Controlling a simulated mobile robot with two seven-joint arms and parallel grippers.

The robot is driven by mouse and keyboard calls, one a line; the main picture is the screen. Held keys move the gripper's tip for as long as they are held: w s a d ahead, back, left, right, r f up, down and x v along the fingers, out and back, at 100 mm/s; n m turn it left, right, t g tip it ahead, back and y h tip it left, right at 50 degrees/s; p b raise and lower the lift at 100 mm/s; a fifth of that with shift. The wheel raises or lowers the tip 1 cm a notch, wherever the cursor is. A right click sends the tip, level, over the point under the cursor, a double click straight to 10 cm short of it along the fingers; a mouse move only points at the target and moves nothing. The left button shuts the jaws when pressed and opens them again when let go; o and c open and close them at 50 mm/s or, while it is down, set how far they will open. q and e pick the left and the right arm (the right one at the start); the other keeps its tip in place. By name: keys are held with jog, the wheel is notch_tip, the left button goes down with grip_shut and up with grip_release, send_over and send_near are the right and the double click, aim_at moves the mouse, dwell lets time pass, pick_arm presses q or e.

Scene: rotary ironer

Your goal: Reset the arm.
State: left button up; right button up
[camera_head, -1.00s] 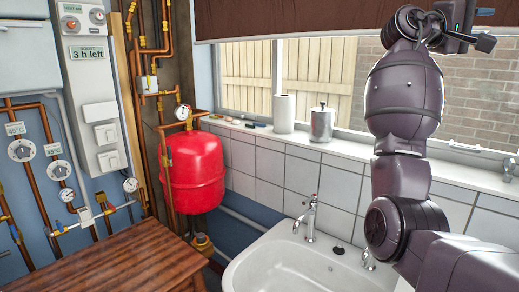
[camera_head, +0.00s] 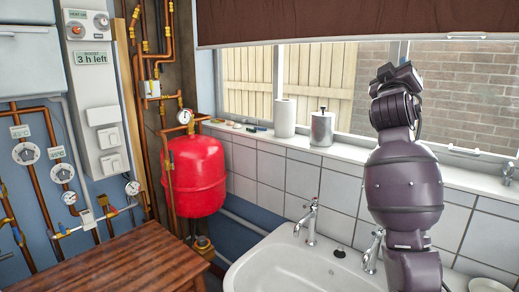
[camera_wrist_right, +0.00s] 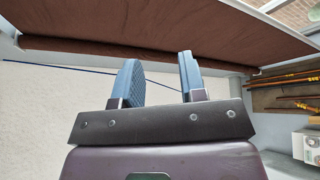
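My right arm (camera_head: 403,188) stands upright at the right of the head view, in front of the window and sink. My right gripper (camera_head: 397,76) is at its top, seen from behind, with its fingers not clear there. In the right wrist view the two blue-grey fingers of the right gripper (camera_wrist_right: 162,78) stand apart with nothing between them, so it is open and empty. My left gripper is in neither view.
The windowsill (camera_head: 349,151) holds a paper roll (camera_head: 285,118) and a metal canister (camera_head: 322,128). A red tank (camera_head: 196,177) and a wooden table (camera_head: 120,262) are to the left. A brown blind (camera_head: 300,20) hangs above.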

jog(key=s+a+f+g+y, duration=0.1)
jog(key=s+a+f+y, duration=0.2)
jog(key=f, duration=1)
jog(key=s+a+f+n+y, duration=0.1)
jog(key=s+f+y, duration=0.3)
jog(key=f, duration=0.9)
jog(key=s+a+f+g+y, duration=0.1)
jog(key=s+f+y, duration=0.25)
jog(key=f, duration=1.05)
jog(key=s+d+f+m+g, duration=0.1)
jog(key=s+f+g, duration=0.6)
jog(key=s+f, duration=1.9)
jog(key=shift+s+d+f+m, duration=0.2)
jog(key=shift+s+m, duration=0.2)
jog(key=shift+s, duration=0.7)
jog(key=shift+d, duration=0.1)
